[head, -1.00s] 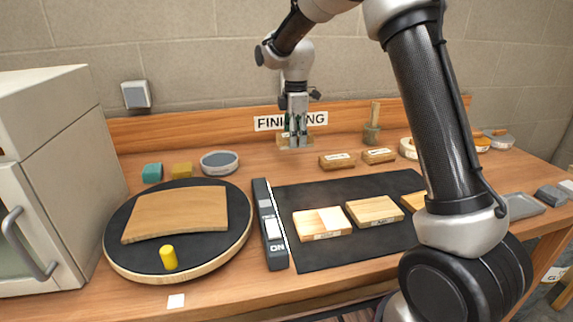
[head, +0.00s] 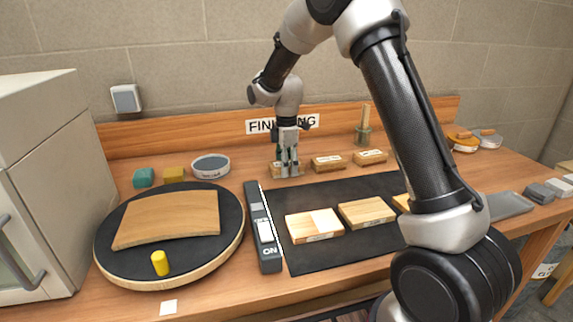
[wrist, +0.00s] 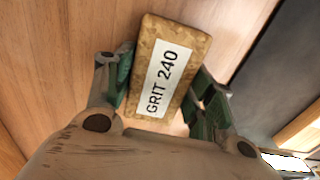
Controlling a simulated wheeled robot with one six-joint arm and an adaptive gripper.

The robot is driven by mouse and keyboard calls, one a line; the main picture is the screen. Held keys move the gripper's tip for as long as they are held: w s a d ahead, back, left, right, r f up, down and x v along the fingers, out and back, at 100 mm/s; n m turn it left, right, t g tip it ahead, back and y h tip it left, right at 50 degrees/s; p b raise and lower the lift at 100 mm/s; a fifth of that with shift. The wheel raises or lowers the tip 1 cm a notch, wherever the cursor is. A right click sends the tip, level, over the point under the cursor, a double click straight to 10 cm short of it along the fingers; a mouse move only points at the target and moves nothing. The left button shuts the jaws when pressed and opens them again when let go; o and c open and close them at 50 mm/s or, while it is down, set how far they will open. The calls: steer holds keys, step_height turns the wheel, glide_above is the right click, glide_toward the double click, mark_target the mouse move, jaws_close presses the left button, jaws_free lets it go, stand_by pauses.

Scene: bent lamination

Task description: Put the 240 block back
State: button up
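The 240 block is a small cork-brown block, its white label reading GRIT 240 in the wrist view (wrist: 172,68). In the head view the block (head: 276,171) is low at the back of the bench, at the left end of a row with two similar blocks. My gripper (head: 287,165) points down over it.
The two other brown blocks (head: 328,163) (head: 370,157) stand just right. In front are a black mat (head: 340,245) with wooden samples, a black bar (head: 264,230) and a round turntable (head: 228,240) with a bent wooden panel (head: 170,218). A wooden backboard (head: 200,138) rises behind.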

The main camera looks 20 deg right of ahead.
steer(key=o, duration=0.3)
steer(key=shift+o, duration=0.2)
step_height(320, 180, up, 12)
steer(key=f, duration=0.1)
steer(key=s+d+r+m, duration=0.3)
steer(key=s+d+r, duration=0.2)
steer(key=s+r, duration=0.15)
steer(key=s+d+r+m+t, duration=0.1)
steer(key=s+d+r+m, duration=0.25)
steer(key=s, duration=0.55)
steer(key=s+d+r+m+t, duration=0.2)
steer(key=s+d+m, duration=0.25)
steer(key=s, duration=0.35)
steer(key=s+d+f+m, duration=0.1)
steer(key=s+f+m, duration=0.1)
steer(key=s, duration=0.4)
steer(key=s+d+f+m+t, duration=0.1)
steer(key=s+f+m, duration=0.1)
steer(key=s+m, duration=0.3)
steer(key=shift+s, duration=0.75)
